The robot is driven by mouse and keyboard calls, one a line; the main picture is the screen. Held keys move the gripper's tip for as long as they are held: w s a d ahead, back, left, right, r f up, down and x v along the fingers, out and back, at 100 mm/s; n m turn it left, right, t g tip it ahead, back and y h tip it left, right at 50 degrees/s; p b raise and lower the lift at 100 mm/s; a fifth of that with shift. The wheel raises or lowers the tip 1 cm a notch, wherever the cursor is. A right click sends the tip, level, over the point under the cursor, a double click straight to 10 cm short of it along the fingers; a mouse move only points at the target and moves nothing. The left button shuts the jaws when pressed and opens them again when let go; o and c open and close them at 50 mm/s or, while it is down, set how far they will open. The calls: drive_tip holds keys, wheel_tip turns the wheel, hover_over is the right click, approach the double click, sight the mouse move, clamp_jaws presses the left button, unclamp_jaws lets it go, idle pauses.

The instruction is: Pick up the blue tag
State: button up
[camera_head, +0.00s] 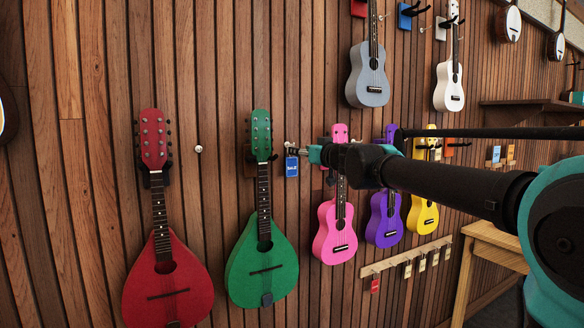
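The blue tag (291,167) is a small upright card with pale lettering. It hangs in front of the slatted wood wall, between the green mandolin and the pink ukulele. My arm reaches in from the right, and my gripper (295,151) is at the tag's top edge, very close to it or touching. The fingers are small and seen side-on, so I cannot tell whether they are open or shut on the tag. The tag's upper fastening is hidden or too small to make out.
A green mandolin (262,262) and a red mandolin (168,285) hang to the left. Pink (335,240), purple (384,222) and yellow (423,214) ukuleles hang behind and below my arm. A wooden rail (400,258) with small tags and a wooden table (492,236) are lower right.

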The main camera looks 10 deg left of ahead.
sight(292, 161)
drive_tip(key=shift+x, duration=3.45)
drive_tip(key=shift+a, duration=0.1)
drive_tip(key=shift+c, duration=0.6)
drive_tip(key=c, duration=0.8)
